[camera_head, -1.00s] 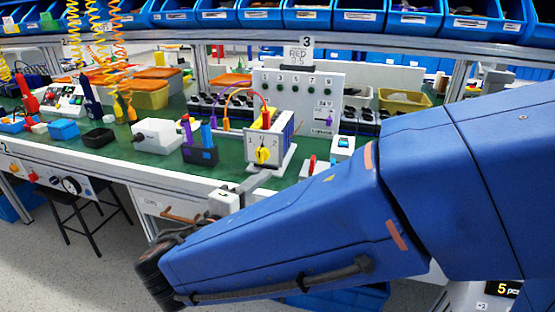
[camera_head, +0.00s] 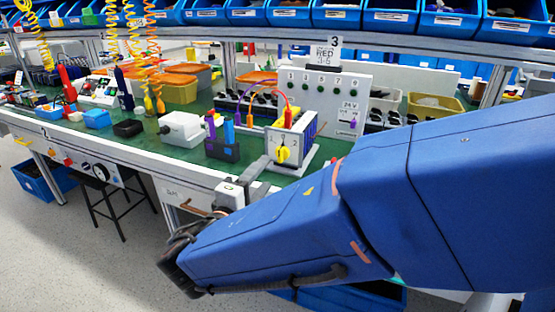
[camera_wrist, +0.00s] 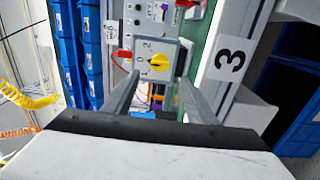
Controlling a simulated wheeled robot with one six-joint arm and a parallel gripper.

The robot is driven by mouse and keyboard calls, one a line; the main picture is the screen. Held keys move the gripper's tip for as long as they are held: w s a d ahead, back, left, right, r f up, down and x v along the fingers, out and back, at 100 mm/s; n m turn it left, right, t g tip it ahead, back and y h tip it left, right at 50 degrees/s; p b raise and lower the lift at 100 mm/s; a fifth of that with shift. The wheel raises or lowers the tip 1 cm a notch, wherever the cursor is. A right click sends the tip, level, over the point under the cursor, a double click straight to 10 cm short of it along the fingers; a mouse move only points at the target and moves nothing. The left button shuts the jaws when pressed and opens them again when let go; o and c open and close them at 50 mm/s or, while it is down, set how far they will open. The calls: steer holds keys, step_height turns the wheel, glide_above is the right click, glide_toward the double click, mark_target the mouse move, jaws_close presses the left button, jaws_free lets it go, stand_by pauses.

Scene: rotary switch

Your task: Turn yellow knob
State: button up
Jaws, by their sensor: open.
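The yellow knob (camera_head: 283,154) sits on the light front plate of a box-shaped switch unit (camera_head: 302,138) on the green bench. The plate bears the marks 1 and 2. In the wrist view the yellow knob (camera_wrist: 159,63) appears beyond the fingertips and between their lines, with a dark slot across it. My gripper (camera_wrist: 152,85) is open and empty, its two grey fingers reaching toward the plate. In the head view my gripper (camera_head: 258,174) is just in front of and below-left of the knob, apart from it as far as I can tell.
Purple and blue handled tools (camera_head: 222,150) stand in a dark holder left of the switch unit. A white panel (camera_head: 322,100) with several green buttons stands behind. A red and a purple cable loop over the unit. A white box (camera_head: 182,129) lies further left.

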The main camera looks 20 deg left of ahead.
mark_target(279, 157)
steer(key=w, duration=0.9)
steer(key=shift+w+d, duration=0.15)
steer(key=shift+d, duration=0.2)
steer(key=c, duration=1.1)
steer(key=shift+n, duration=0.3)
steer(key=n, duration=0.3)
steer(key=shift+n, duration=2.6)
steer(key=shift+f, duration=0.1)
